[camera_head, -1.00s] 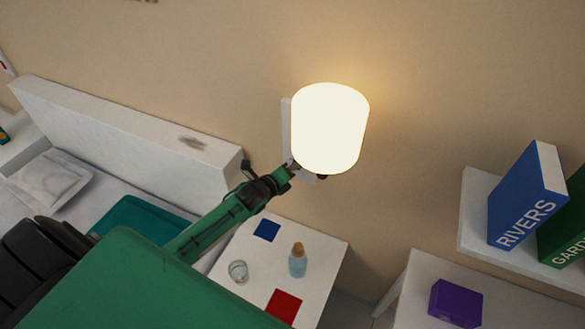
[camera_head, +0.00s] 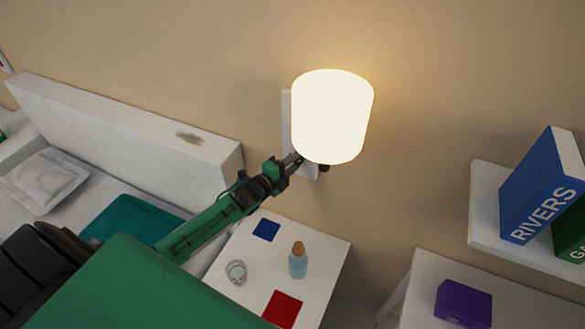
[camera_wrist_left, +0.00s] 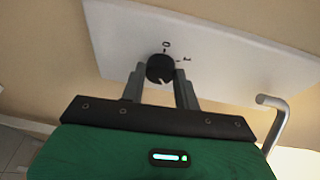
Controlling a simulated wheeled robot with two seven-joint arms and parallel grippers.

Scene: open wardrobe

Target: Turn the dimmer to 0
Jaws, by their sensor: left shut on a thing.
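The dimmer is a round black knob (camera_wrist_left: 160,67) on a white wall plate (camera_wrist_left: 225,50), seen in the left wrist view. A "0" mark stands just above the knob and a "1" mark at its upper right. A small pale mark shows at the knob's lower edge; I cannot tell its exact pointing. My left gripper (camera_wrist_left: 161,75) is shut on the knob, one finger on each side. In the head view my left gripper (camera_head: 296,160) reaches the plate (camera_head: 287,120) below the lit lamp shade (camera_head: 332,116), and the knob is hidden. My right gripper is not in view.
A bedside table (camera_head: 325,245) holds a glass (camera_head: 236,272), a bottle (camera_head: 298,260), and blue and red squares. A bed headboard (camera_head: 130,125) is at left. A shelf (camera_head: 485,210) with books and a purple box (camera_head: 463,303) are at right.

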